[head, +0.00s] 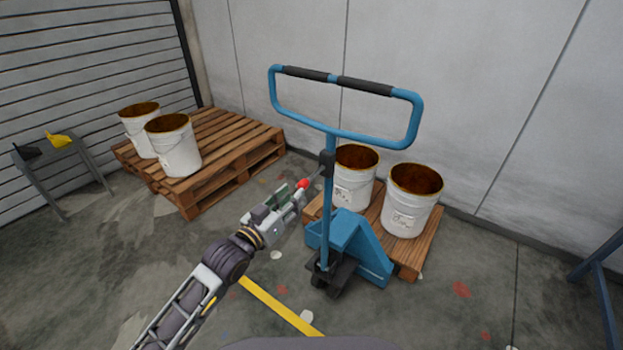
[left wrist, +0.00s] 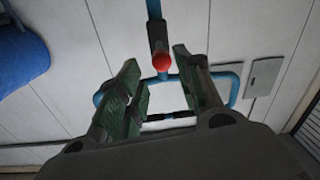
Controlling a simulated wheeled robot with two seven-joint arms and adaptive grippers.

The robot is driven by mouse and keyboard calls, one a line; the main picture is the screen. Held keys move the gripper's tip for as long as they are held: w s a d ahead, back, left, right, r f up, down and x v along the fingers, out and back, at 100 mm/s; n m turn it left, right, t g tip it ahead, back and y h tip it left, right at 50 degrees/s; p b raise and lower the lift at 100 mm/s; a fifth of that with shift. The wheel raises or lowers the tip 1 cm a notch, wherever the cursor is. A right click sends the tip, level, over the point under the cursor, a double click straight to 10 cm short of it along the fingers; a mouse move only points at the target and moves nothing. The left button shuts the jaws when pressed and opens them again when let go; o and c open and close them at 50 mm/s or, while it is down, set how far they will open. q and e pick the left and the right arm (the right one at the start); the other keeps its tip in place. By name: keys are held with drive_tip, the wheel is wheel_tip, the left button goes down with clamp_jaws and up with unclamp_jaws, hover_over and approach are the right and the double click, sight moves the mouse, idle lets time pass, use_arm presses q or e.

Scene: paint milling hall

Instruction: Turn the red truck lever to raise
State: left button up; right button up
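The blue pallet truck (head: 327,222) stands upright with its looped handle bar at the top. Its lever has a red knob (head: 302,184) and slants down to the left from a black block (head: 327,163) on the handle post. My left gripper (head: 291,194) is just below and left of the knob. In the left wrist view the red knob (left wrist: 162,62) shows between the spread green-padded fingers of my left gripper (left wrist: 156,76), near their tips. The fingers are open, and I cannot tell whether either one touches the knob. My right gripper is not in view.
A wooden pallet (head: 424,248) with two white buckets sits behind the truck. Another pallet (head: 222,190) with two buckets stands at the back left, beside a small grey table (head: 88,158). A blue frame (head: 600,270) stands at the right edge. The front floor is mostly clear.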

sight(312, 176)
use_arm(q)
drive_tip(key=shift+x, duration=2.6)
drive_tip(key=shift+b+x, duration=0.45)
drive_tip(key=shift+x, duration=2.2)
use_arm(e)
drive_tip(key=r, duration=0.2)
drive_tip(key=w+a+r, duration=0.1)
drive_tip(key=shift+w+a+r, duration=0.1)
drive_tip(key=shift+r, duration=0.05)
use_arm(q)
drive_tip(key=shift+c, duration=0.4)
clamp_jaws()
